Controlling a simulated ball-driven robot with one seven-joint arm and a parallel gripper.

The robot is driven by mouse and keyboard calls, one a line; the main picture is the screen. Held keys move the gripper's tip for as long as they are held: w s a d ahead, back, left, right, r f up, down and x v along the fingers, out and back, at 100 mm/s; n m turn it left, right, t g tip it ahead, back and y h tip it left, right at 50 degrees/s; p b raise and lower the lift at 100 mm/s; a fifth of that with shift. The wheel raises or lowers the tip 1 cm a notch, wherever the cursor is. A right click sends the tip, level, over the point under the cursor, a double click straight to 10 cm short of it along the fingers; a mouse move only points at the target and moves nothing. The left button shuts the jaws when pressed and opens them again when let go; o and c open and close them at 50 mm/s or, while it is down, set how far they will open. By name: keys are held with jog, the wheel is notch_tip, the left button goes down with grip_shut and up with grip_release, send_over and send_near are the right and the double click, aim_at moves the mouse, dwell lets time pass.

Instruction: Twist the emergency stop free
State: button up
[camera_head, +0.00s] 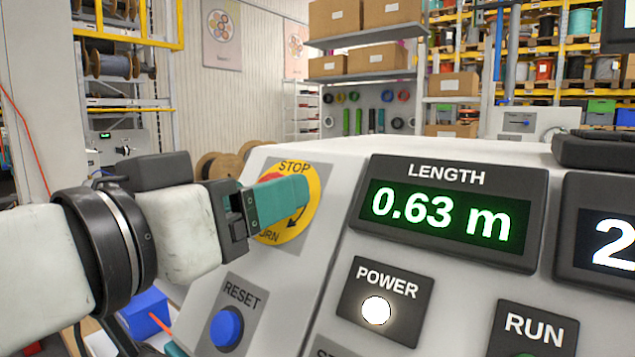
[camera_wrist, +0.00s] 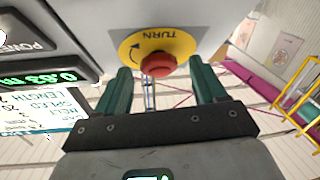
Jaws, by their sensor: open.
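The emergency stop is a red mushroom button (camera_wrist: 158,65) on a yellow disc (camera_wrist: 140,50) marked TURN with a curved arrow, in the wrist view. In the head view the yellow disc (camera_head: 305,220) shows on the sloped grey panel, marked STOP, and my gripper covers most of the red button (camera_head: 271,177). My gripper (camera_wrist: 160,82) is open. Its two green fingers stand apart, one to each side of the button in the wrist view, with gaps between fingers and button. In the head view my gripper (camera_head: 303,195) is in front of the disc.
A blue RESET button (camera_head: 227,326) sits below the disc. To the right are a LENGTH display (camera_head: 450,212) reading 0.63 m, a lit white POWER lamp (camera_head: 376,310) and a RUN label (camera_head: 534,330). A blue block (camera_head: 146,312) lies low at the left. Shelves stand behind.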

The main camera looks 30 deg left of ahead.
jog(key=shift+w, duration=0.3)
jog(key=c, duration=1.1)
jog(key=shift+o, duration=0.2)
